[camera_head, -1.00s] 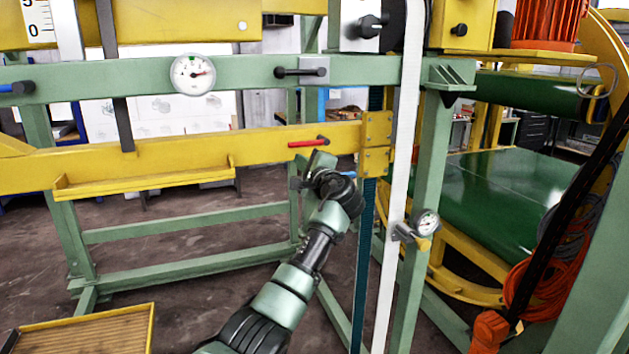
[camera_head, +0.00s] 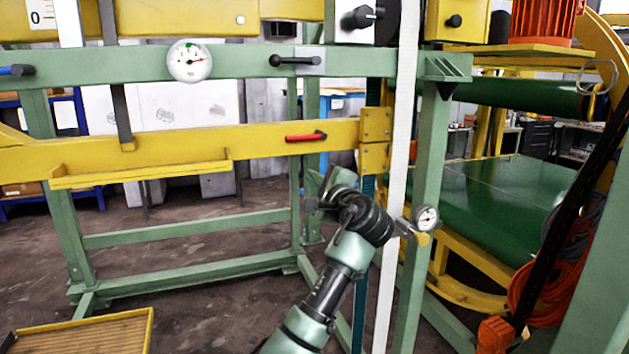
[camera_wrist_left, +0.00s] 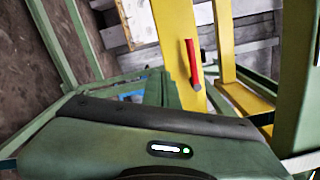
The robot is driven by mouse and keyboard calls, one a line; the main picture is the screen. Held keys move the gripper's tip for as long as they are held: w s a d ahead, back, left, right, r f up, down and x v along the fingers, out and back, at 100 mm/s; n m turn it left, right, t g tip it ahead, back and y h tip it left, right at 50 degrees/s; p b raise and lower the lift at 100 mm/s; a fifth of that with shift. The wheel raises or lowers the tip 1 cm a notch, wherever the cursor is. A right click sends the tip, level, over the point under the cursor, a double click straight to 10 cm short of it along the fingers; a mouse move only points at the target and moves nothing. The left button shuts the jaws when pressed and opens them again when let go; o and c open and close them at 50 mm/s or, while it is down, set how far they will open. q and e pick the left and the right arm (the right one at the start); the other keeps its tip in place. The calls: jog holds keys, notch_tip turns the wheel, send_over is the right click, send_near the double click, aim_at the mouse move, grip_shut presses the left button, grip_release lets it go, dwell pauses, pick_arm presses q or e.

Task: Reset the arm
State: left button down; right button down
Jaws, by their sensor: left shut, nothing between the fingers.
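My left gripper (camera_head: 322,190) is in the middle of the head view, at the end of my green and black arm. It is shut and empty. It hangs a little below the yellow beam that carries a red handle (camera_head: 306,137), apart from the handle. The red handle also shows in the left wrist view (camera_wrist_left: 192,62), upright in that picture on the yellow beam. In the wrist view my own green gripper body fills the lower part, and the fingertips are hard to make out. My right gripper is not in view.
A green frame with a yellow beam (camera_head: 270,143) and a yellow ledge (camera_head: 140,173) stands ahead. A white vertical strap (camera_head: 402,130) and a small gauge (camera_head: 426,218) are just right of my arm. A yellow-rimmed tray (camera_head: 152,318) lies lower left. Floor shows between the frame legs.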

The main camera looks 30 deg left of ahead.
pick_arm(q)
jog(key=shift+a, duration=0.1)
jog(key=shift+f, duration=0.1)
jog(key=d+f+m+g+h+b, duration=0.1)
jog(key=d+f+h, duration=0.25)
jog(key=f, duration=1.65)
jog(key=d+f+m+h, duration=0.15)
jog(key=f+h, duration=0.25)
jog(key=f, duration=1.6)
jog(key=s+d+f+n+g+h, duration=0.15)
jog(key=s+f, duration=0.25)
jog(key=f, duration=0.5)
jog(key=s+d+f+h, duration=0.1)
jog(key=s+d+f, duration=0.15)
jog(key=f, duration=0.55)
jog(key=s+d+f+n+g+h+b, duration=0.1)
jog(key=s+d+f+n+g, duration=0.1)
jog(key=s+f, duration=0.95)
jog(key=s+d+f+n+g+h+b, duration=0.1)
jog(key=s+f+n+g+h, duration=0.1)
jog(key=s+f, duration=0.95)
jog(key=s+d+f+n+g, duration=0.1)
jog(key=s+f, duration=0.4)
jog(key=s, duration=1.1)
jog(key=s+d+f+n+g+h, duration=0.1)
jog(key=s+f+n, duration=0.4)
jog(key=s, duration=1.2)
jog(key=shift+s+d+n+g+b, duration=0.2)
jog(key=shift+n+g+b, duration=0.2)
jog(key=shift+g, duration=0.45)
